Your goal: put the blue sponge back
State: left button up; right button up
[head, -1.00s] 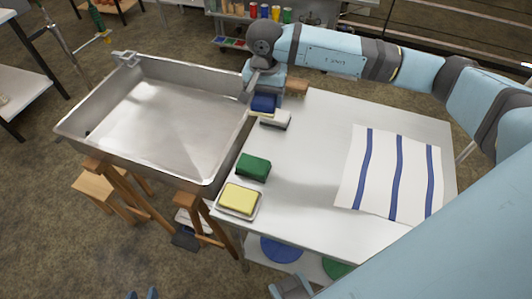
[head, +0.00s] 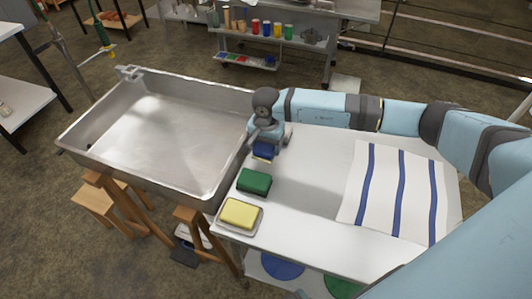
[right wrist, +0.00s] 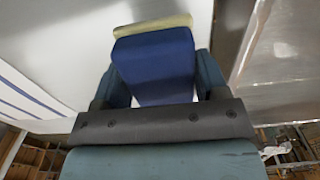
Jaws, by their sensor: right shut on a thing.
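My right gripper (head: 264,138) is shut on the blue sponge (head: 263,151) at the left part of the white table, near the basin's right rim. In the right wrist view the blue sponge (right wrist: 155,65) sits between the two fingers, with a pale yellow layer at its far end. I cannot tell whether it touches the tabletop. The green sponge (head: 254,181) lies just in front of it. The yellow sponge (head: 239,213) lies on a pale dish at the table's front left corner. My left gripper is not in view.
A large steel basin (head: 150,185) stands left of the table. A white cloth with blue stripes (head: 356,212) lies on the right half of the table (head: 300,215). The tabletop between the sponges and cloth is clear. Several coloured cups stand on a shelf behind.

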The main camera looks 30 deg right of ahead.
notch_tip(320, 180, down, 4)
jog(key=shift+f, duration=0.1)
jog(key=shift+f, duration=0.15)
jog(key=o, duration=0.9)
